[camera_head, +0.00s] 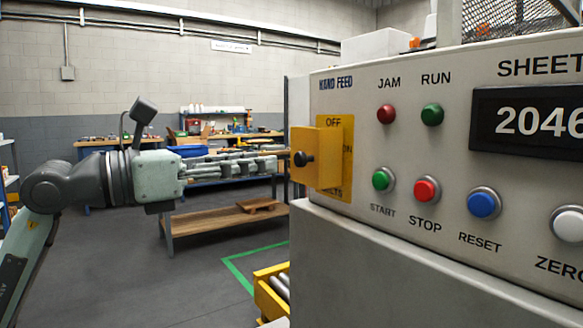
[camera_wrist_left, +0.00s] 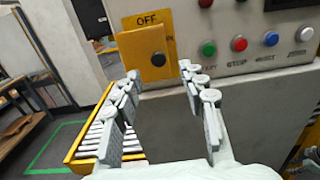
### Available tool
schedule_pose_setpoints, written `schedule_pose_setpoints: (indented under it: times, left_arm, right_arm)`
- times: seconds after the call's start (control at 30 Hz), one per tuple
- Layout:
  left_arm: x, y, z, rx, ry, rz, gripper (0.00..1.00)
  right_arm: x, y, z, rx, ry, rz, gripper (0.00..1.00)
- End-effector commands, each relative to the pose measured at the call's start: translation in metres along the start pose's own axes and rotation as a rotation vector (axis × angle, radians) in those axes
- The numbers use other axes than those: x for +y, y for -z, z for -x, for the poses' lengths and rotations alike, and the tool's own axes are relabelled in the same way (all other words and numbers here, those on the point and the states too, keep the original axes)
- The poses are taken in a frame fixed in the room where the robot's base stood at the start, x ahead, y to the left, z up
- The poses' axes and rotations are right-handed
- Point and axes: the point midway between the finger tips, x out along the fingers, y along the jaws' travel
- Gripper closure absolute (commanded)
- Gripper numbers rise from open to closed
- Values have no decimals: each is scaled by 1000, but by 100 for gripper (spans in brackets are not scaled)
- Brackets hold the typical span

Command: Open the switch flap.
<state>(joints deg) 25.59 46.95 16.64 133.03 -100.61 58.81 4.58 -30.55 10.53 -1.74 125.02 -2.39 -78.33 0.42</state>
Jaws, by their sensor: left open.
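The switch flap (camera_head: 320,160) is a yellow box-like cover with a black knob, on a yellow plate marked OFF and ON at the left end of the machine's control panel. It looks closed over the switch, which is hidden. In the left wrist view the flap (camera_wrist_left: 146,57) stands ahead, between and beyond the fingertips. My left gripper (camera_head: 270,162) is open and empty. It reaches in from the left with its fingertips just left of the flap; in the left wrist view its two fingers (camera_wrist_left: 160,70) are spread wide. I cannot tell whether they touch the flap. My right gripper is not in view.
The grey panel (camera_head: 350,225) carries red, green, blue and white buttons right of the flap and a counter display (camera_head: 535,122). A yellow roller conveyor (camera_head: 272,297) stands below. A wooden workbench (camera_head: 225,222) is behind the arm. Open floor lies at the left.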

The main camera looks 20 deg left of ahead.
Motion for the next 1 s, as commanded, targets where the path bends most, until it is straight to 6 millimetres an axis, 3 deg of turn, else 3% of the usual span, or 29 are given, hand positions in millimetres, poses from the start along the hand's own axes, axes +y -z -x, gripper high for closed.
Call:
schedule_pose_setpoints:
  times: [0.13, 0.53, 0.9, 1.0]
  left_arm:
    - [1, -4, -10, 13, -20, -30, 58]
    - [2, -2, -68, 11, -18, -24, 58]
    - [3, 1, -75, 13, -19, -25, 58]
    - [3, 0, -75, 13, -19, -25, 71]
  right_arm:
    - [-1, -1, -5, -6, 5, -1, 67]
    - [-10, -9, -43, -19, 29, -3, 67]
    - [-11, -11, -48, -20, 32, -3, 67]
    - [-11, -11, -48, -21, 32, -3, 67]
